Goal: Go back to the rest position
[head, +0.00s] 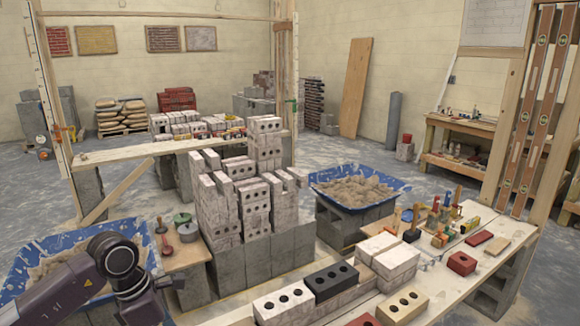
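My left arm (112,265) comes in at the lower left, in front of the left mortar tub, and bends down out of the bottom edge. No fingers of my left gripper show. My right arm and gripper are not in the head view. The left blue tub (40,247) with mortar sits at the left, partly hidden by my arm. A second blue tub (385,181) with mortar stands on grey blocks behind the brick stacks.
Stacked pale bricks (240,205) stand on grey blocks in the middle. A bench (485,262) with bricks and hand tools runs along the right front. A black brick (331,279) lies near the front. Wooden posts frame both sides. Open floor (320,150) shows behind.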

